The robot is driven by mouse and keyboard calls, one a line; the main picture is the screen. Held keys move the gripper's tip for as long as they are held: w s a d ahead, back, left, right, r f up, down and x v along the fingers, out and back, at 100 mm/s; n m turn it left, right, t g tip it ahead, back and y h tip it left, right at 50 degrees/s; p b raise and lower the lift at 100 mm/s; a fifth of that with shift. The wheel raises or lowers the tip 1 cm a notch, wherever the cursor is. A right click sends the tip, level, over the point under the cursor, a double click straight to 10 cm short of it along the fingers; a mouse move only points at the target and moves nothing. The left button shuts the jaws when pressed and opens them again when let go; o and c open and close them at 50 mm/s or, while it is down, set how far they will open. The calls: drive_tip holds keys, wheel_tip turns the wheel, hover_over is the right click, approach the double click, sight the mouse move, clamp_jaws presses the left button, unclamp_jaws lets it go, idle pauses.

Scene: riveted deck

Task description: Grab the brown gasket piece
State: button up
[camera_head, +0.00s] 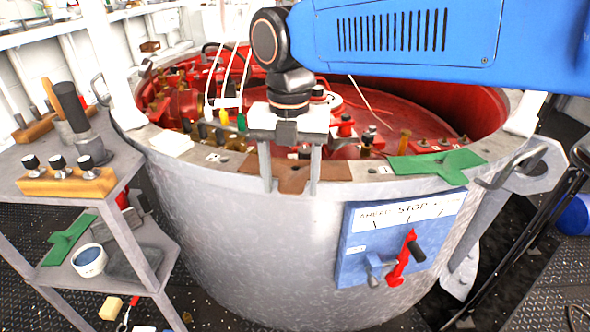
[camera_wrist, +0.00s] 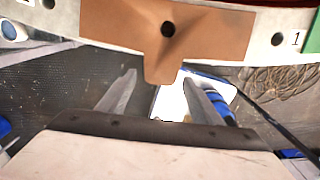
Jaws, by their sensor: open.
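The brown gasket piece (camera_head: 295,174) is a flat T-like sheet on the pale rim of the large drum (camera_head: 255,240). In the wrist view the gasket (camera_wrist: 200,28) has a dark hole in its middle and a tab that hangs over the rim's edge. My gripper (camera_head: 290,188) is in front of the gasket in the head view, its two fingers pointing down and hiding parts of it. In the wrist view my gripper (camera_wrist: 160,80) is open, with the tab's end lying between the finger directions. Nothing is held. Whether a finger touches the gasket cannot be told.
A green gasket piece (camera_head: 437,163) lies on the rim to the right. A blue panel (camera_head: 395,240) with a red lever sits on the drum's front. The grey shelf (camera_head: 130,165) at left bears a wooden block (camera_head: 65,182) with black knobs. Red fittings fill the drum.

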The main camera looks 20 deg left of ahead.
drive_tip(key=c, duration=1.1)
drive_tip(key=shift+c, duration=0.2)
